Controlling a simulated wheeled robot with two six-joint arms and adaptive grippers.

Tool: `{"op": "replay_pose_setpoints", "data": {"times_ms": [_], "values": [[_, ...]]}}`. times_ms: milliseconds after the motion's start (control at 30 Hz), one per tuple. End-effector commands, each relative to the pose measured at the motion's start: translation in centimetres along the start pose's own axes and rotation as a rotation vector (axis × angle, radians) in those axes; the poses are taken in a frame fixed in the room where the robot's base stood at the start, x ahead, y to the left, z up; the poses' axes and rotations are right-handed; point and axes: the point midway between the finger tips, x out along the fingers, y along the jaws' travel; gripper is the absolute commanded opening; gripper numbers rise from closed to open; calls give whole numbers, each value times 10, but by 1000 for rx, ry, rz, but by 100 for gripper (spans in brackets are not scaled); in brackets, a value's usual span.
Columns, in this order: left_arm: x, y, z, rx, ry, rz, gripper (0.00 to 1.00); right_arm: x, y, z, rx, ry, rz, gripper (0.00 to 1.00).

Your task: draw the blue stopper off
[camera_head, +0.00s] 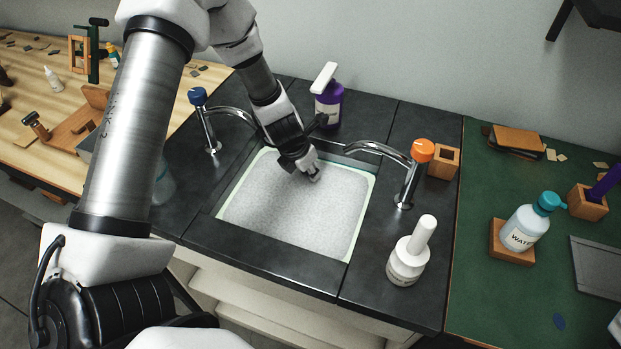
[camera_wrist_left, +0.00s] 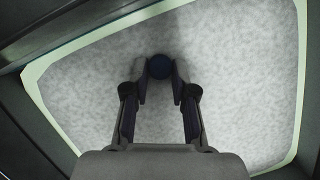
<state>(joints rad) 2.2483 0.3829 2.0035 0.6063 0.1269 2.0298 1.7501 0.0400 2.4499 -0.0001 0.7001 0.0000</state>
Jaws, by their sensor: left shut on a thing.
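My left gripper (camera_head: 312,174) reaches down into the sink (camera_head: 228,190) near its back edge. In the left wrist view the two fingertips of the left gripper (camera_wrist_left: 159,74) are closed on the round dark blue stopper (camera_wrist_left: 159,66). A grey, mottled surface fills the view around the stopper. I cannot tell whether the stopper is still seated or lifted. In the head view the gripper hides the stopper. My right gripper is not in view.
A blue-knobbed tap (camera_head: 198,97) and an orange-knobbed tap (camera_head: 422,151) flank the sink. A purple pump bottle (camera_head: 328,106) stands behind it, and a white bottle (camera_head: 407,262) at the front right. A green worktop (camera_head: 485,285) lies to the right.

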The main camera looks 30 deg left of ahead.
Motion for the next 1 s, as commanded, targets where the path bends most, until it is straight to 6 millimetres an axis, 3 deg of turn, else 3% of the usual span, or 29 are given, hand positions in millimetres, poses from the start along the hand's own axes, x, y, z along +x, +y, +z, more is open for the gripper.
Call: {"op": "replay_pose_setpoints", "data": {"times_ms": [233,633,1000], "values": [[-8,0,3,-1,0,0,0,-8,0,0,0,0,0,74],[-45,0,16,1,0,0,0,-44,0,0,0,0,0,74],[-44,0,16,1,0,0,0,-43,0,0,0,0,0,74]]}}
